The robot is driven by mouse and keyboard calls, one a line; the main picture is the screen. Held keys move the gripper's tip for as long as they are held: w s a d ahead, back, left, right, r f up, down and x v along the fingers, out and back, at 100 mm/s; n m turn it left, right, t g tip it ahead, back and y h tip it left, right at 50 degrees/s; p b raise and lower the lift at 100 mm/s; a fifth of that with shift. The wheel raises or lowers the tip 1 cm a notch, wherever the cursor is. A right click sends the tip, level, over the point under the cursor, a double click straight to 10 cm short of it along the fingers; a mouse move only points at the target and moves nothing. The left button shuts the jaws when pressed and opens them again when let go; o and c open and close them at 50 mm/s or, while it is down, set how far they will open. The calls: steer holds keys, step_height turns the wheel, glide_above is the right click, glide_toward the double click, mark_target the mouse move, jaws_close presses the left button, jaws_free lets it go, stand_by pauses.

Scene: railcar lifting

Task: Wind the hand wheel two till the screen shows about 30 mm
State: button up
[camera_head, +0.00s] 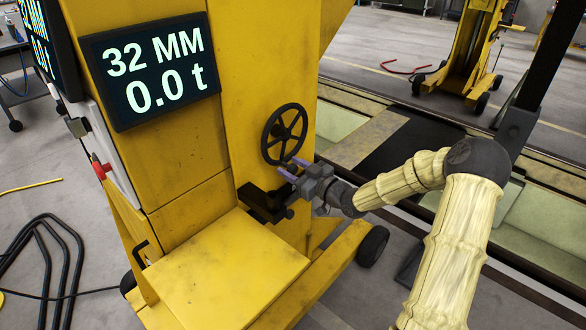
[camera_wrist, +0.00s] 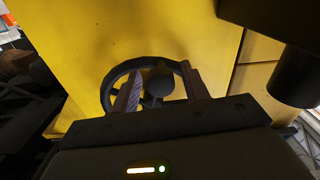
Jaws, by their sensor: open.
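The black spoked hand wheel (camera_head: 285,134) is mounted on the side of the yellow lifting jack. The screen (camera_head: 152,70) on the jack reads 32 MM and 0.0 t. My gripper (camera_head: 292,167) is at the lower right of the wheel, its fingers pointing at the rim. In the wrist view the two fingers of my gripper (camera_wrist: 163,88) stand apart, with a round dark knob (camera_wrist: 159,80) between them. The hand wheel (camera_wrist: 114,88) shows behind them. I cannot tell whether the fingers touch the knob.
The yellow jack body (camera_head: 262,60) stands close to my arm, with a flat yellow cover (camera_head: 226,268) below. A dark bracket (camera_head: 262,203) sticks out under the wheel. Black hoses (camera_head: 45,262) lie on the floor at left. Another yellow jack (camera_head: 478,45) stands at the back right.

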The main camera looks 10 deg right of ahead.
steer(key=shift+a, duration=0.1)
jaws_close()
steer(key=shift+w+f, duration=0.1)
steer(key=d+n+b, duration=0.1)
steer(key=w+n+b, duration=0.1)
steer(key=b, duration=0.1)
steer(key=shift+d+f+n, duration=0.3)
steer(key=shift+d+n, duration=0.05)
steer(key=shift+n, duration=0.05)
steer(key=w+d+r+n+b, duration=0.4)
steer(key=d+n+b, duration=0.2)
steer(key=n+b, duration=0.5)
steer(key=shift+w+d+r+n, duration=0.15)
steer(key=shift+w+r+n, duration=0.2)
steer(key=shift+n, duration=0.75)
